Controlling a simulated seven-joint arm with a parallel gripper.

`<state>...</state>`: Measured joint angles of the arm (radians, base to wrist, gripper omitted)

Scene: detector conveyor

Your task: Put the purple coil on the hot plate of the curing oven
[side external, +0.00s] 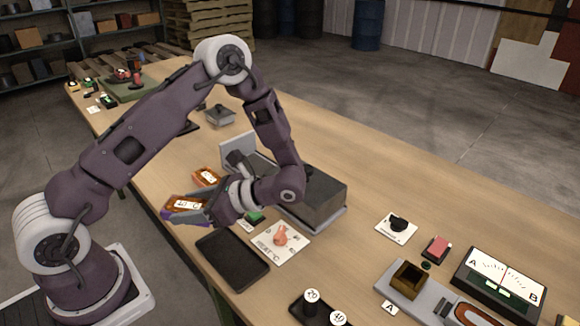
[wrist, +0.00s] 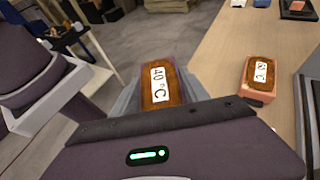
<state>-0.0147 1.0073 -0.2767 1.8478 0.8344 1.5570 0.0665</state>
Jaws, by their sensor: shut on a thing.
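My gripper (side external: 190,208) is shut on the purple coil (side external: 172,213), left of the oven and above the table's near edge. In the wrist view the coil (wrist: 177,81) sits between the fingers (wrist: 160,95); its copper-brown top carries a white "40 °C" label, with purple at its side. The curing oven (side external: 318,192) is a dark grey box on a light base, right of my gripper. An upright light grey panel (side external: 238,150) stands at its far left end. My wrist covers part of the oven, and I cannot make out the hot plate.
A pink-orange coil (side external: 207,178) stands on the table just behind the held one; it also shows in the wrist view (wrist: 258,93). A black tray (side external: 232,257) and a "HEAT °C" dial panel (side external: 290,244) lie in front of the oven. A meter (side external: 500,284) stands at right.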

